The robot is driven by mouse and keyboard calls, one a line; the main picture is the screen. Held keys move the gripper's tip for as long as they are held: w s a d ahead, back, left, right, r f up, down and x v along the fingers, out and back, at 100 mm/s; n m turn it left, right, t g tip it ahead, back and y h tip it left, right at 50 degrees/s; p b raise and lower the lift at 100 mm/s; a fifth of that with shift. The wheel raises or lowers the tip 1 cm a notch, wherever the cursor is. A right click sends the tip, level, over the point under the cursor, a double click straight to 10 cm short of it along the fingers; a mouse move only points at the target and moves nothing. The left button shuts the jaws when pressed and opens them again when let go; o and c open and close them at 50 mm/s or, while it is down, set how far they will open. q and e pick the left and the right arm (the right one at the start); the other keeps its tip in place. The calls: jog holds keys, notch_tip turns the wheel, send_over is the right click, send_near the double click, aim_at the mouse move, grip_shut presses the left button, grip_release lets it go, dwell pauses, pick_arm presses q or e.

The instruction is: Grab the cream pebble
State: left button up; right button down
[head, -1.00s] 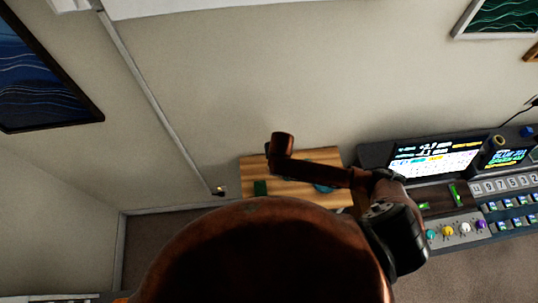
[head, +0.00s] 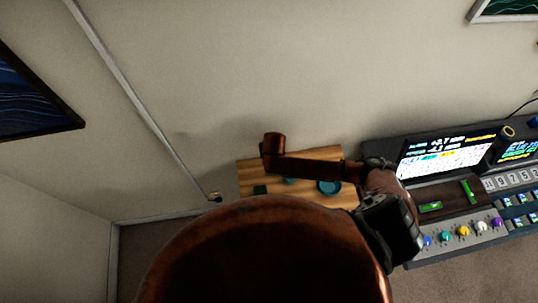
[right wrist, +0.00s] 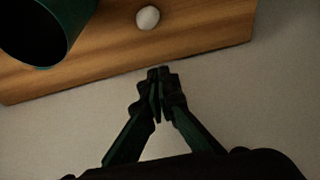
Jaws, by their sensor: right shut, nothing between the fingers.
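The cream pebble (right wrist: 148,18) shows in the right wrist view as a small pale, rounded stone on a wooden tabletop (right wrist: 205,32). It lies near the top of the picture. My right gripper (right wrist: 158,78) is shut and empty, with its fingertips below the pebble in the picture, near the tabletop's edge and apart from the stone. In the head view my arm crosses the wooden tabletop (head: 248,172), and neither the pebble nor the gripper's fingers can be made out. My left gripper is not in view.
A dark green container (right wrist: 70,40) stands left of the pebble. A round teal item (head: 328,187) and a dark green block (head: 260,190) are on the tabletop. A console (head: 455,205) with screens and knobs stands to the right. The wall is behind.

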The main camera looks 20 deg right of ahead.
jog(key=x, duration=0.5)
jog(key=shift+w+d+f, duration=0.1)
jog(key=shift+w+f, duration=0.1)
jog(key=shift+f, duration=0.2)
jog(key=s, duration=0.1)
jog(key=s+p, duration=0.1)
jog(key=s, duration=0.1)
jog(key=shift+a, duration=0.4)
jog(key=shift+s+a+f, duration=0.1)
jog(key=shift+s, duration=0.3)
jog(key=shift+f, duration=0.1)
jog(key=shift+a, duration=0.15)
